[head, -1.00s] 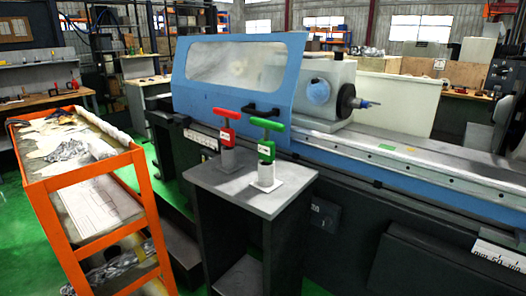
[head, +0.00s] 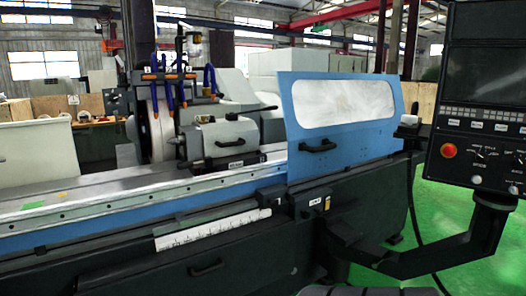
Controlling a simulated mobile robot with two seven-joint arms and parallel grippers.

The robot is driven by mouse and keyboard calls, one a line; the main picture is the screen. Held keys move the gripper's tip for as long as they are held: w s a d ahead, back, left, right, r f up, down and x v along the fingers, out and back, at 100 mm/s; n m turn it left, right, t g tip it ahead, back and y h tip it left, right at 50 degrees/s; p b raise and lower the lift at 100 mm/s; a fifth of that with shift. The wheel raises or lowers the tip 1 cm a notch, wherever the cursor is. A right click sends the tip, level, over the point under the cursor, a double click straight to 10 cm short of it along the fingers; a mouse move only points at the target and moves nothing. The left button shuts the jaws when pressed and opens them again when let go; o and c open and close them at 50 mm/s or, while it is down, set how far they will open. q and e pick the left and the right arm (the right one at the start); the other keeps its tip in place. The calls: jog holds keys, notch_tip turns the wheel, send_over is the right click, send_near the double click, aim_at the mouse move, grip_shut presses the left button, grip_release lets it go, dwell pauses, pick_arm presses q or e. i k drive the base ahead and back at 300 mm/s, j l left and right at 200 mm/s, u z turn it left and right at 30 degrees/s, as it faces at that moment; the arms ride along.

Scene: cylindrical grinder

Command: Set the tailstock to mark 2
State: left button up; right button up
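The tailstock (head: 222,138) is a light grey block on the table of the grinder, left of the blue door, in the head view. A dark block (head: 268,197) sits just above the strip's right end. The mark numbers are too small to read, so I cannot tell which mark the tailstock is at. Neither of my grippers is in view.
A blue sliding door (head: 300,165) with a window and dark handle stands right of the tailstock. A dark control panel (head: 482,130) with a red button hangs on an arm at the right. The grinding wheel housing (head: 155,120) with hoses is behind. Green floor (head: 450,230) is clear at right.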

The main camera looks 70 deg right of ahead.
aim_at(231, 145)
jog(key=z, duration=2.05)
jog(key=i, duration=0.5)
jog(key=l+z, duration=0.05)
